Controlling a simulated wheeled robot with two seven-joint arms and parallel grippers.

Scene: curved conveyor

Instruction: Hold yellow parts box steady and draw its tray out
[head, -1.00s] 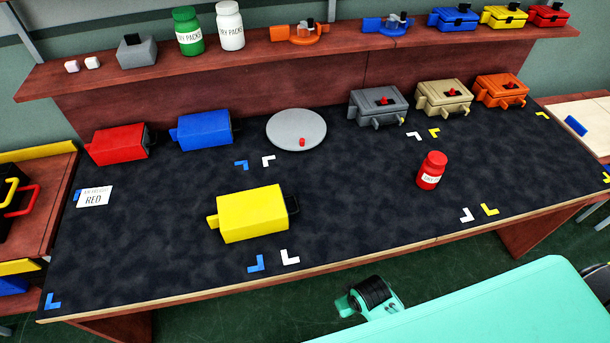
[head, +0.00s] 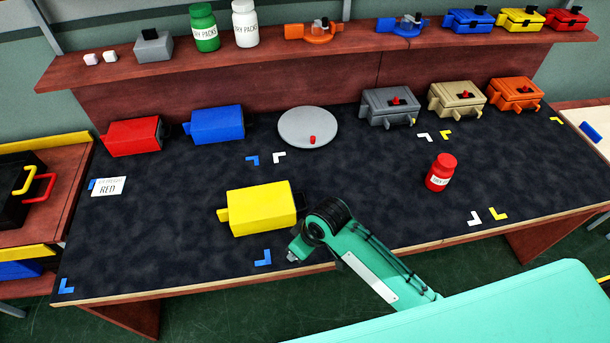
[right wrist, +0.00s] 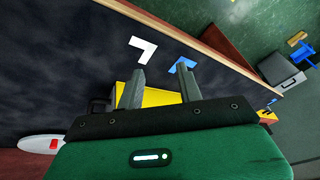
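The yellow parts box (head: 262,208) lies on the dark table mat, left of centre in the head view. A yellow tab sticks out of its left end and a black handle (head: 299,200) shows at its right end. My right arm reaches over the table's front edge, right of the box. In the right wrist view my right gripper (right wrist: 160,86) has its two fingers apart and nothing is seen held. The yellow box shows behind and between them, with its black handle (right wrist: 99,103) left of them. My left gripper is not in view.
Red (head: 132,136) and blue (head: 217,124) boxes, a grey disc (head: 305,130) and grey, tan and orange boxes line the back of the mat. A red bottle (head: 441,173) stands at right. The mat left of the yellow box is mostly clear.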

